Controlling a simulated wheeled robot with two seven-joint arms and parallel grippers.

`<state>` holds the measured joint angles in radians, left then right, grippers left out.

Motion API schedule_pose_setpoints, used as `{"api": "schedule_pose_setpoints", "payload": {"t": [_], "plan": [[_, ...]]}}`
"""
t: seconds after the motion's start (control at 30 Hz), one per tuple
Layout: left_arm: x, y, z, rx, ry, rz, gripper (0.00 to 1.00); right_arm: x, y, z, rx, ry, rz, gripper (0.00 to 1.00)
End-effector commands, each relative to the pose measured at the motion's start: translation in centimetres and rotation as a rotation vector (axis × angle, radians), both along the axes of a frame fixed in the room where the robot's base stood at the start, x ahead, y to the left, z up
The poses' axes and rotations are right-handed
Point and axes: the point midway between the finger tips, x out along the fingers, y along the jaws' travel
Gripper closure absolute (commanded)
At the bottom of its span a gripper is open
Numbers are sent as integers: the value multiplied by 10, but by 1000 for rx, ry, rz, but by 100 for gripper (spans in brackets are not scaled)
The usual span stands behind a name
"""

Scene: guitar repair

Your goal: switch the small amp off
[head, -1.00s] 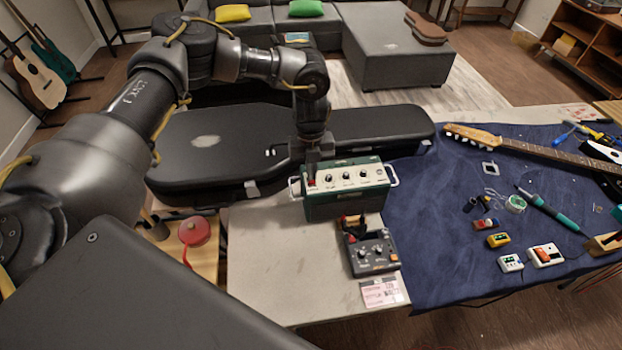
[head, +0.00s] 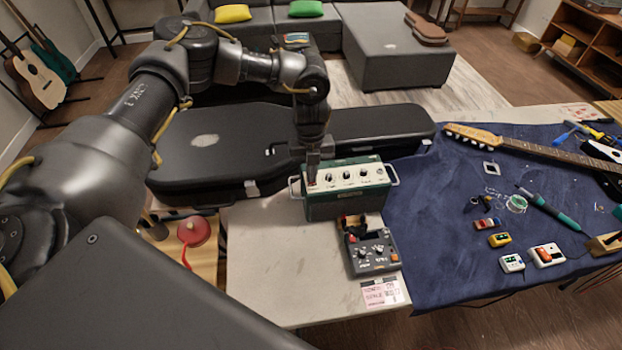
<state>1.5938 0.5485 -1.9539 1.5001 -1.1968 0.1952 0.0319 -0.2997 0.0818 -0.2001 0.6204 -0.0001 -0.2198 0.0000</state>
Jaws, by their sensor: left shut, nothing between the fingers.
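The small amp (head: 347,200) is a green box with a pale control panel on top, several dark knobs and a metal handle at each end. It stands upright at the back of the pale worktop. A bit of red shows at the left end of its panel, beside my fingertips. My left gripper (head: 312,182) points straight down over that left end, shut and empty. Its tips are at or just above the panel; I cannot tell if they touch. The switch's position is too small to read. My right gripper is not in view.
A black guitar case (head: 215,150) lies behind the amp. A dark pedal unit (head: 372,252) and a pink-and-white label (head: 383,294) lie in front. A blue cloth (head: 440,240) with a guitar neck (head: 540,149) and small parts is to the right. The worktop's left front is clear.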

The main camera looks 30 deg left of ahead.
Motion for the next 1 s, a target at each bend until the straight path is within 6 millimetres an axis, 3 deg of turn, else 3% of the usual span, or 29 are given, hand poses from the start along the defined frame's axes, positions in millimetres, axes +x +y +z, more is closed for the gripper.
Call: {"api": "schedule_pose_setpoints", "payload": {"t": [0.57,1.0], "plan": [[0,0,-5,0,1,0,100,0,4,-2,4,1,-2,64],[0,0,30,0,0,1,100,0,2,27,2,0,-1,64]]}}
